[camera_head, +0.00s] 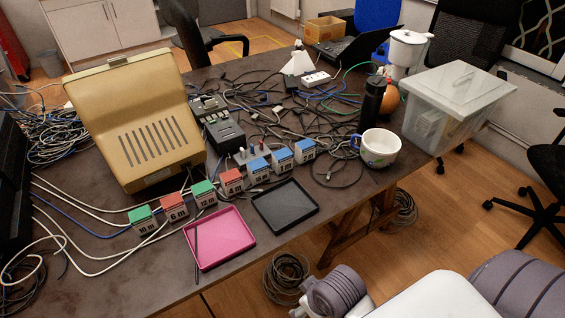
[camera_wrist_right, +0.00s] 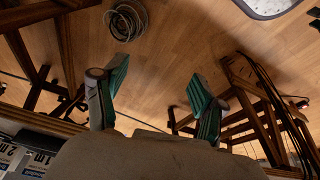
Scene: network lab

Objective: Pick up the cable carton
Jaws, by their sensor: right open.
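Several small labelled cartons stand in a row on the table: green ones (camera_head: 143,219) and red ones (camera_head: 174,206) at the left, blue ones (camera_head: 282,159) at the right. An open brown cardboard box (camera_head: 323,29) stands at the back. I cannot tell which of these is the cable carton. My right gripper (camera_wrist_right: 157,78) shows in the right wrist view, open and empty, its green-padded fingers apart above the wooden floor. It is out of the head view, as is my left gripper. Labelled surfaces (camera_wrist_right: 40,160) show partly at that wrist view's lower left.
A pink tray (camera_head: 219,238) and a black tray (camera_head: 285,206) lie before the cartons. A beige case (camera_head: 137,116), a white mug (camera_head: 380,148), a black bottle (camera_head: 371,103) and a lidded clear bin (camera_head: 455,103) stand around. Loose cables cover much of the table.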

